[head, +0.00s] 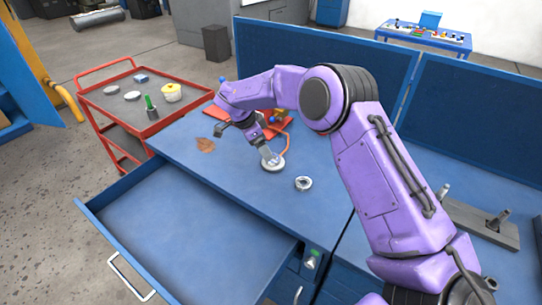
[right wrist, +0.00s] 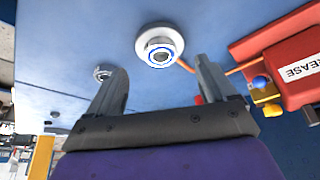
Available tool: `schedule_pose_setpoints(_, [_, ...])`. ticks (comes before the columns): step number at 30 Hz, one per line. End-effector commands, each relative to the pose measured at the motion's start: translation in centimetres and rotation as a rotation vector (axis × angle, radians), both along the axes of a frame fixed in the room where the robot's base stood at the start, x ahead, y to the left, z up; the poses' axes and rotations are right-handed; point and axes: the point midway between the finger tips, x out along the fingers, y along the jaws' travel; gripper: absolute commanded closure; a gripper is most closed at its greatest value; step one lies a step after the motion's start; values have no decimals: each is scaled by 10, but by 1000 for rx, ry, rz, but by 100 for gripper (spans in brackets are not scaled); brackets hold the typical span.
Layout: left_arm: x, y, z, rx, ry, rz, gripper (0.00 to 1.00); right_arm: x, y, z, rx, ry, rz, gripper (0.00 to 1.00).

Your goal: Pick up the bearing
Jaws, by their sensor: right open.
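My right gripper (head: 268,153) is open over the blue workbench. In the right wrist view its two fingers (right wrist: 161,72) stand apart with nothing between them. Beyond the gap is a round pale disc (right wrist: 162,34) with a raised metal ring, blue-edged, at its centre (right wrist: 160,53), which looks like a bearing. In the head view this disc (head: 272,165) lies just below the fingertips. A second small metal ring (head: 303,183) lies to its right; it also shows beside the left finger (right wrist: 102,72). I cannot tell for certain which ring is the bearing. My left gripper is not in view.
A red grease box (right wrist: 290,65) with an orange hose is close to the gripper. An open drawer (head: 190,230) juts out in front. A red cart (head: 115,105) stands at the left. A blue panel (head: 320,65) closes the bench's back. A brown leaf-like piece (head: 205,145) lies on the bench.

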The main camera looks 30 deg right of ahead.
Motion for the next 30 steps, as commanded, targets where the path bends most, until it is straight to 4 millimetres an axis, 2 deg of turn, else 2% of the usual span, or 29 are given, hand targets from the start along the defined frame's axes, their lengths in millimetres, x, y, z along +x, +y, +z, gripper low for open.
schedule_pose_setpoints(8, [0, 0, 27, 0, -1, 0, 70, -8, -23, -30, -2, 3, -1, 16])
schedule_pose_setpoints(12, [1, 0, 29, 0, -2, 0, 70, -8, -29, -50, -1, 2, -1, 16])
schedule_pose_setpoints(18, [0, 0, 27, 1, -1, 0, 70, -8, -29, -52, 1, -1, 0, 16])
schedule_pose_setpoints(19, [0, 0, 27, 1, -1, 0, 70, -8, -29, -52, 1, -1, 0, 19])
schedule_pose_setpoints(24, [0, 0, 27, 1, -1, 0, 70, -8, -29, -52, 1, -1, 0, 75])
schedule_pose_setpoints(25, [0, 0, 27, 1, -1, 0, 70, -8, -29, -52, 1, -1, 0, 81])
schedule_pose_setpoints(30, [0, 0, 27, 0, -1, 0, 70, -8, -29, -52, 1, -1, 0, 81])
